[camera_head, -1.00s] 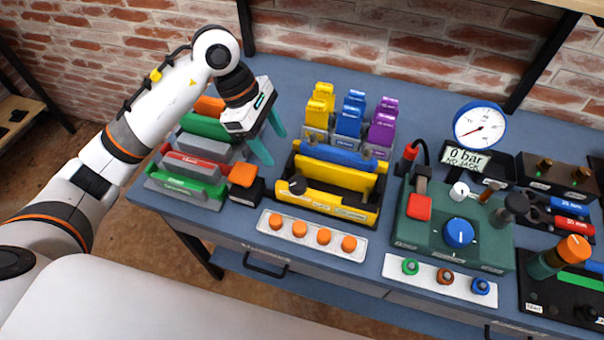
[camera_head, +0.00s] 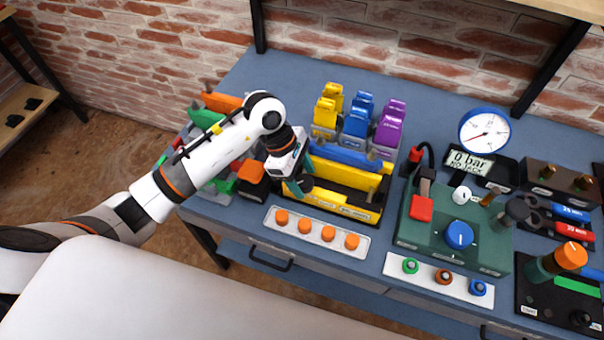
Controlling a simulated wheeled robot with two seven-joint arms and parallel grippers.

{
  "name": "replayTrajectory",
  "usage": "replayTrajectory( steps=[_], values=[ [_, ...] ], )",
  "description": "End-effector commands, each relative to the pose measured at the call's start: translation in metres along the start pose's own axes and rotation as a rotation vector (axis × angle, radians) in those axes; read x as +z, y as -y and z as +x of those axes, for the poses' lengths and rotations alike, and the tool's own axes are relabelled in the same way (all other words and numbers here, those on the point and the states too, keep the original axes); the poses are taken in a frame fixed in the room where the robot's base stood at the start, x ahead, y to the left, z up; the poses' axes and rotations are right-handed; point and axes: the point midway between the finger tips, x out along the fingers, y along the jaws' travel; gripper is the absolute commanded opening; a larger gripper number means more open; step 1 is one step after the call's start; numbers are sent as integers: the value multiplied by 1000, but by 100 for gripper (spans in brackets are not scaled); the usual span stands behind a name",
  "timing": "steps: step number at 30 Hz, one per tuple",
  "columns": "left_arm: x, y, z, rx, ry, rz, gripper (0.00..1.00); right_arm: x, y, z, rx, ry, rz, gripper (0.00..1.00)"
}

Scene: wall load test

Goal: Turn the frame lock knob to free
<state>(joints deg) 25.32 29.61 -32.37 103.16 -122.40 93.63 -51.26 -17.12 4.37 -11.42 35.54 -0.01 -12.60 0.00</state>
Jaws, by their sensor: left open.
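My left gripper (camera_head: 300,177) is open, with its teal fingers pointing down at the left end of the black and yellow frame (camera_head: 350,211). A dark knob (camera_head: 306,184) on the frame's left front shows beside the fingertips and is partly hidden by them. I cannot tell whether the fingers touch it, or which way its pointer faces. A blue bar and yellow blocks sit in the frame. My right gripper is not in view.
An orange-topped black block (camera_head: 251,172) stands close left of the gripper. A white strip with orange knobs (camera_head: 316,233) lies in front of the frame. Yellow, blue and purple blocks (camera_head: 357,118) stand behind it. The green pump box (camera_head: 455,235) is to the right.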

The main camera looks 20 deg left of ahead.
Motion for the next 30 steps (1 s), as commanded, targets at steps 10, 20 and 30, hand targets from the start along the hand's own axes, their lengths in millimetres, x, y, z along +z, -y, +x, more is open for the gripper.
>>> replayTrajectory(
  steps=[10, 20, 30],
  values=[
    [0, 0, 0, 0, 0, 0, 18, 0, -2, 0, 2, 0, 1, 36],
    [1, 0, 0, -16, 1, -37, 15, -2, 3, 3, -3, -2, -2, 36],
    [1, -2, 1, -103, 1, -244, 15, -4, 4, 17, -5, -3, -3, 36]
  ],
)
